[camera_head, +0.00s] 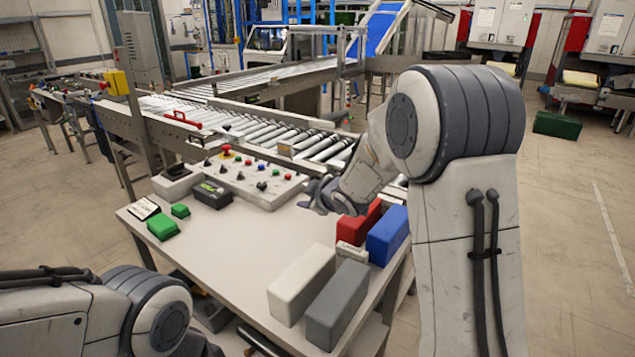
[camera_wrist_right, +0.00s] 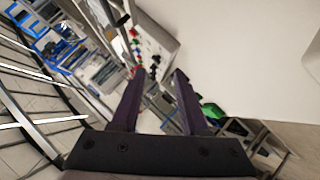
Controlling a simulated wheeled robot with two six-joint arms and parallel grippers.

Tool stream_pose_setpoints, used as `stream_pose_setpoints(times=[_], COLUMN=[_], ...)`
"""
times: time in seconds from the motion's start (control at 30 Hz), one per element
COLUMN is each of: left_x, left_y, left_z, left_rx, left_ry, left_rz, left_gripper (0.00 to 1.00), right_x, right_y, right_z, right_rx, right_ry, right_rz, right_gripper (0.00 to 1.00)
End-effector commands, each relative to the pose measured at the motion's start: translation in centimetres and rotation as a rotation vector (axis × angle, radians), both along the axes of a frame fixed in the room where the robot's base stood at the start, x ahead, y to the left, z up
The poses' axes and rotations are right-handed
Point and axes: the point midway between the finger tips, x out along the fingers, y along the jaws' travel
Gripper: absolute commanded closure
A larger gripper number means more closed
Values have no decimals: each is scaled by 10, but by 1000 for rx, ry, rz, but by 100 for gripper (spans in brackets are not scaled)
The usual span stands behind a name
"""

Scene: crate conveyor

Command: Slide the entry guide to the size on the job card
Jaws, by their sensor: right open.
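A small white job card (camera_head: 143,208) stands at the left end of the white table; its print is too small to read. A red handle (camera_head: 183,119) sits at the near side of the roller conveyor, behind the control panel; I cannot tell whether it belongs to the entry guide. My right gripper (camera_head: 318,195) is over the table, just right of the panel, and is apart from the card and red handle. In the right wrist view its two fingers (camera_wrist_right: 160,75) are spread with nothing between them. My left arm is at the lower left; its gripper is not visible.
A control panel (camera_head: 250,180) with coloured buttons lies at the table's back edge. Red (camera_head: 358,222), blue (camera_head: 388,235), white (camera_head: 300,285) and grey (camera_head: 337,305) blocks stand at the right. Green blocks (camera_head: 163,227) lie near the card. The table's middle is clear.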

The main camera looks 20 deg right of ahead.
Motion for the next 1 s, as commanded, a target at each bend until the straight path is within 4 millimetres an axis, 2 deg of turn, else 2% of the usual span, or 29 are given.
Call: stream_pose_setpoints(times=[0.03,0.1,0.2,0.3,0.4,0.53,0.8,1.0], left_x=[0,0,0,0,0,0,0,0], left_y=[0,0,0,0,0,0,0,0], left_z=[-4,-5,-7,-8,-7,-3,9,15], left_rx=[0,0,0,0,0,0,0,0], left_ry=[0,0,0,0,0,0,0,0], left_rz=[0,0,0,0,0,0,0,0], left_gripper=[50,50,50,50,50,50,50,50], right_x=[17,32,39,39,40,52,99,125], right_y=[-32,-62,-94,-113,-120,-117,-100,-92], right_z=[-9,-12,-17,-19,-20,-21,-32,-39], right_rx=[-23,-55,-83,-99,-105,-105,-104,-104], right_ry=[-64,-158,-259,-321,-350,-357,-355,-354], right_rz=[23,79,141,181,202,208,208,206], right_gripper=[55,55,55,55,55,55,55,55])
